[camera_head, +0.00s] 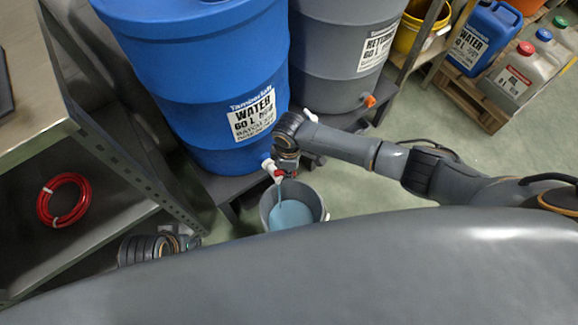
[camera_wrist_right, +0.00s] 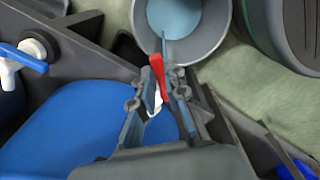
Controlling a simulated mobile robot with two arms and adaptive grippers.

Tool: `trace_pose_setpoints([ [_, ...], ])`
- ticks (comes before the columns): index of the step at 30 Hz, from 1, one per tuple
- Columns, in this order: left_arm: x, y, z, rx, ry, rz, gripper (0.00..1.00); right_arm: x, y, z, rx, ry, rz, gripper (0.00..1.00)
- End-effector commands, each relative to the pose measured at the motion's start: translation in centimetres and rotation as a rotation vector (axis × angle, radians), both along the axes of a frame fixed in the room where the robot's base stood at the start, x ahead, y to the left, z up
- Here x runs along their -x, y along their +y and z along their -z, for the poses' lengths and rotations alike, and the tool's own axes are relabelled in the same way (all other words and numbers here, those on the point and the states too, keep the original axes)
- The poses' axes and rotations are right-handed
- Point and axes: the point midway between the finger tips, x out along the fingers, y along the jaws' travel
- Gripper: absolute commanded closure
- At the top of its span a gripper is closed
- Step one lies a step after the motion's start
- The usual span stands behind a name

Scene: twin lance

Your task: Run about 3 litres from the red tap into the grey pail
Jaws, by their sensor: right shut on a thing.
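The red tap (camera_head: 277,174) is on the low front of the blue water drum (camera_head: 200,95). Its red lever (camera_wrist_right: 157,75) stands between the fingers of my right gripper (camera_wrist_right: 162,95), which is shut on it. The gripper also shows at the tap in the head view (camera_head: 284,168). A thin stream of water (camera_head: 280,190) falls from the tap into the grey pail (camera_head: 323,204) on the floor below. Bluish water (camera_head: 291,215) covers the pail's bottom; its depth is hard to tell. Part of my left arm shows at lower left, its fingers not clear.
A grey drum (camera_head: 345,55) with an orange outlet stands beside the blue drum. A metal shelf at left holds a red hose coil (camera_head: 64,200). A pallet with jerrycans (camera_head: 520,75) is at upper right. A blue-handled tap (camera_wrist_right: 25,58) shows in the wrist view. Floor right of the pail is clear.

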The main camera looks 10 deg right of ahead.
Motion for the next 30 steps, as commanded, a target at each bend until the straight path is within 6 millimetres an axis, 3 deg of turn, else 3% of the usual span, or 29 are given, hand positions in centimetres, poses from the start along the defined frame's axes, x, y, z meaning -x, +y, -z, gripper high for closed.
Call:
trace_pose_setpoints([
  [14,-0.08,-0.03,0.58,0.001,0.002,0.000,0.60,0.07,0.08,0.02,-0.001,0.001,0.009,1.00],
  [15,-0.08,-0.03,0.58,0.001,0.002,0.000,0.60,0.07,0.08,0.02,-0.001,0.001,0.009,0.85],
  [18,-0.07,-0.03,0.59,0.000,0.002,0.000,0.60,0.07,0.08,0.01,-0.001,0.001,0.009,0.65],
  [30,-0.11,-0.05,0.48,0.001,0.000,0.001,0.60,-0.02,0.03,-0.55,-0.001,0.000,0.009,0.64],
])
